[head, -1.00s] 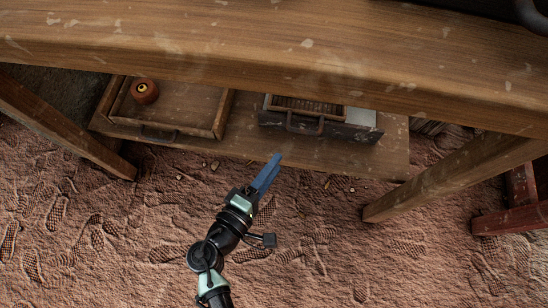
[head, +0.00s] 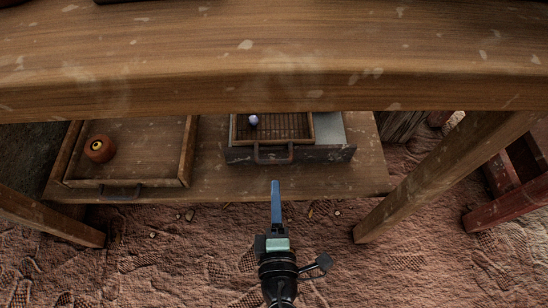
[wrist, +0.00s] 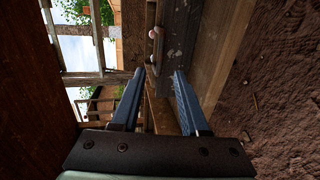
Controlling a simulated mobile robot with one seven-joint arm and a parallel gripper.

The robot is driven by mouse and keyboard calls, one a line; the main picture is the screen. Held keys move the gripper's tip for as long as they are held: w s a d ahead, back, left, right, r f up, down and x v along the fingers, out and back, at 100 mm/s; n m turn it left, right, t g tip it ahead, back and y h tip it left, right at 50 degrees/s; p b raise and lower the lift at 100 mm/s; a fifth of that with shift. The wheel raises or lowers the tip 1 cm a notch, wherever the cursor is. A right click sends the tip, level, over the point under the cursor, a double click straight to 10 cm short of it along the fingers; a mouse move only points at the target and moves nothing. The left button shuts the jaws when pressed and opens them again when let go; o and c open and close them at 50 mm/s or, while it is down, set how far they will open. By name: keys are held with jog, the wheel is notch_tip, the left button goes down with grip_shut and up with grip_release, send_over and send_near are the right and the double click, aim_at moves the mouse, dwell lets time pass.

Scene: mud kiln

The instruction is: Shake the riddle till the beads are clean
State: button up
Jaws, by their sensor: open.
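The riddle (head: 300,127), a wood-framed tray with a slatted or meshed bottom and a front handle, sits on a grey metal box (head: 340,145) on the low shelf under the table. A pale purple bead (head: 253,120) lies in it; the table edge hides its back part. In the wrist view, small pale round things, probably beads (wrist: 152,34), show above the grey box (wrist: 178,40). My gripper (head: 276,184) is in front of the shelf, short of the riddle's handle (head: 273,155). In the wrist view its blue fingers (wrist: 158,73) are apart with nothing held.
The thick tabletop (head: 270,60) overhangs the shelf (head: 210,165). An open wooden tray (head: 140,184) stands left on the shelf, holding a round reddish-brown pot (head: 99,149). Slanted table legs (head: 420,180) stand at both sides. The earthen floor in front is mostly clear.

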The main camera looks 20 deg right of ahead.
aim_at(274, 163)
jog(key=x, duration=1)
jog(key=shift+w+d+p, duration=0.1)
jog(key=shift+p, duration=0.3)
grip_shut()
dwell(0.9)
